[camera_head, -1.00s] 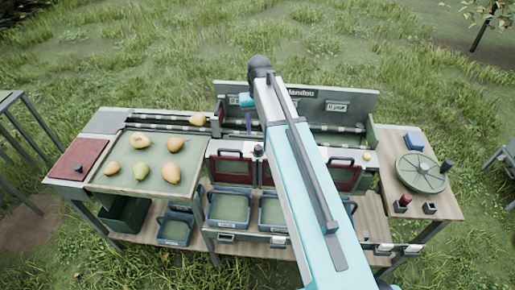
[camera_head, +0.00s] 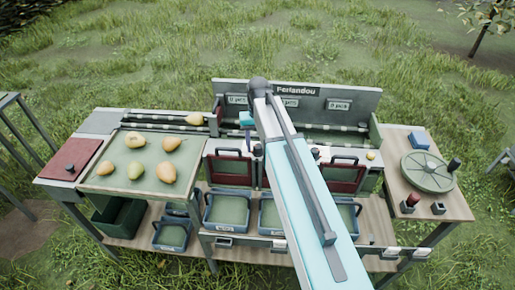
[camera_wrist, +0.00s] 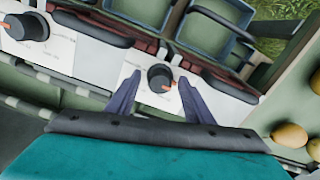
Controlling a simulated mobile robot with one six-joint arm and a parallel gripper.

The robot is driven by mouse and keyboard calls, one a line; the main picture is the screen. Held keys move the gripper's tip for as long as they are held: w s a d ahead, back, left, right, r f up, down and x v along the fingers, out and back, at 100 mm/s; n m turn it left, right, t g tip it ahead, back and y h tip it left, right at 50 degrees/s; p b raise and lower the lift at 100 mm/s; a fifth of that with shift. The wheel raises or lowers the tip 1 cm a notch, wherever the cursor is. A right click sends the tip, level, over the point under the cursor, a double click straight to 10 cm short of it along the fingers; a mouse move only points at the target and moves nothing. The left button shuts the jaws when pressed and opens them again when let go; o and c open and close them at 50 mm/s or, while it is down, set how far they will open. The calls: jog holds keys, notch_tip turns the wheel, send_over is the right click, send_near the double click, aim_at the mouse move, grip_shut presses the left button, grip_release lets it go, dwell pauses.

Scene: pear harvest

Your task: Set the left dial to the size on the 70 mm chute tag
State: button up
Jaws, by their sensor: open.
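The left dial (camera_wrist: 160,77) is a dark round knob with an orange pointer on a pale panel. In the wrist view it sits between the tips of my gripper (camera_wrist: 157,84), which is open with one finger on each side; I cannot tell whether they touch it. The same dial (camera_head: 257,150) shows beside my arm in the head view, where my teal gripper body (camera_head: 246,118) is partly hidden. A second dial (camera_wrist: 31,27) is at the upper left of the wrist view. The small tags on the backboard (camera_head: 237,99) and bins (camera_head: 222,228) are too small to read surely.
Several pears (camera_head: 135,170) lie on the green tray (camera_head: 108,182) at left, and one pear (camera_head: 194,119) is at the rails. Dark red chute flaps (camera_head: 230,169) stand above blue bins (camera_head: 227,211). A round green turntable (camera_head: 427,171) is at right.

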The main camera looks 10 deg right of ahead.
jog(key=shift+f, duration=0.25)
jog(key=c, duration=1.1)
jog(key=shift+o, duration=0.2)
